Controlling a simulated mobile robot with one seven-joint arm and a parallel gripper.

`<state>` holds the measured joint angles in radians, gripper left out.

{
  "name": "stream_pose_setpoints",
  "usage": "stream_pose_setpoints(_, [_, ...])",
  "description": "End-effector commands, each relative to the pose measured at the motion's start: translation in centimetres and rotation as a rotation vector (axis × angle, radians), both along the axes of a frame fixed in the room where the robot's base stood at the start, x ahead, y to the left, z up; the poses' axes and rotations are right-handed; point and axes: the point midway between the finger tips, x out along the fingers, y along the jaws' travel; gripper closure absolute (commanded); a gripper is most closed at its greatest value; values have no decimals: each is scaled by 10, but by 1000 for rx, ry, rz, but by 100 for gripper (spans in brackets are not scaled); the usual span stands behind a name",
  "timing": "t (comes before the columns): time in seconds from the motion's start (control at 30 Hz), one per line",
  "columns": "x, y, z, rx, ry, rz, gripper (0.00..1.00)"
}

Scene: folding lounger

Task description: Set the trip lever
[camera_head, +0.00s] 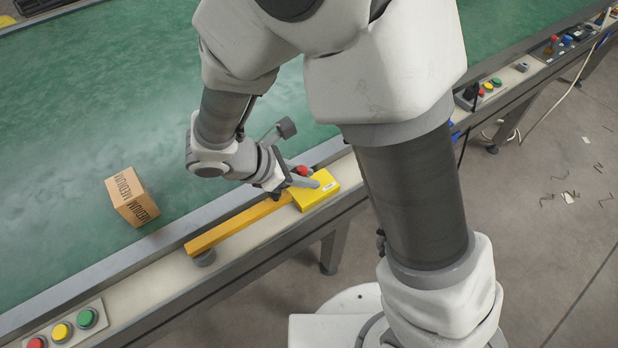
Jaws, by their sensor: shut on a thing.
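The trip lever appears to be the short piece with a red knob (303,170) at a yellow box (322,193) on the conveyor's near rail. A long yellow-orange bar (238,224) runs left from this box along the rail. My gripper (290,181) is at the box's left end, beside the red knob, and is shut on the lever. The fingertips and the lever's lower part are largely hidden, so the exact grip and the lever's angle cannot be told.
A cardboard box marked MEDIUM (132,197) stands on the green conveyor belt (60,130), left of my gripper. A button panel (61,330) is on the rail at lower left, another (487,88) at upper right.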

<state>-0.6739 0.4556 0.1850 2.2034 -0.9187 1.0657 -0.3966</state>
Motion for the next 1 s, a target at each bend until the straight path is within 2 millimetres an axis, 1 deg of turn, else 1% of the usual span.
stream_pose_setpoints(0.2, [0,1,0,-31,-22,-1,100])
stream_pose_setpoints(0.57, [-1,1,0,-35,-23,0,100])
stream_pose_setpoints(0.6, [-1,1,0,-34,-22,0,74])
stream_pose_setpoints(0.67, [-1,1,0,-34,-22,0,63])
stream_pose_setpoints(0.7, [-1,1,0,-34,-22,-1,56])
stream_pose_setpoints(0.73, [-1,1,0,-33,-21,-1,52])
stream_pose_setpoints(1.0, [-1,2,0,-33,-20,0,52])
